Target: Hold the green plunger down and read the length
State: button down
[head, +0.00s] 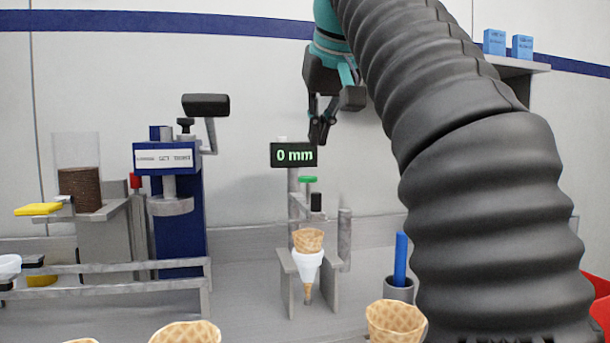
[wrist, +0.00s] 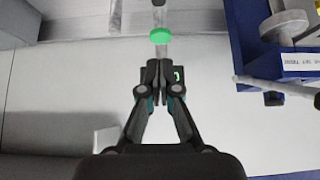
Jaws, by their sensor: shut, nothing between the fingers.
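The green plunger (head: 308,179) sits on the length gauge's grey post in the head view. It also shows in the wrist view (wrist: 160,36), just beyond my fingertips. The display (head: 294,155) above it reads 0 mm. Below, a cone (head: 308,240) stands upright in a white holder (head: 307,260) on the gauge's stand. My gripper (head: 318,138) points down, above and a little to the right of the plunger. Its fingers (wrist: 160,66) are closed together with nothing between them. They appear apart from the plunger. The display is mostly hidden behind my fingers in the wrist view.
A blue machine (head: 176,205) with a jutting black arm stands left of the gauge. More cones (head: 395,321) stand in front. A metal rail (head: 110,267) runs at left.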

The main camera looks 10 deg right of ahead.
send_over(308, 204)
jog(key=s, duration=0.2)
jog(key=shift+s+f, duration=0.1)
jog(key=shift+f, duration=2.7)
jog(key=shift+f+b, duration=1.55)
jog(key=shift+f, duration=0.7)
jog(key=shift+s, duration=0.1)
jog(key=shift+s+r, duration=0.2)
jog(key=shift+s, duration=0.35)
jog(key=shift+s+r, duration=0.15)
jog(key=shift+s, duration=0.35)
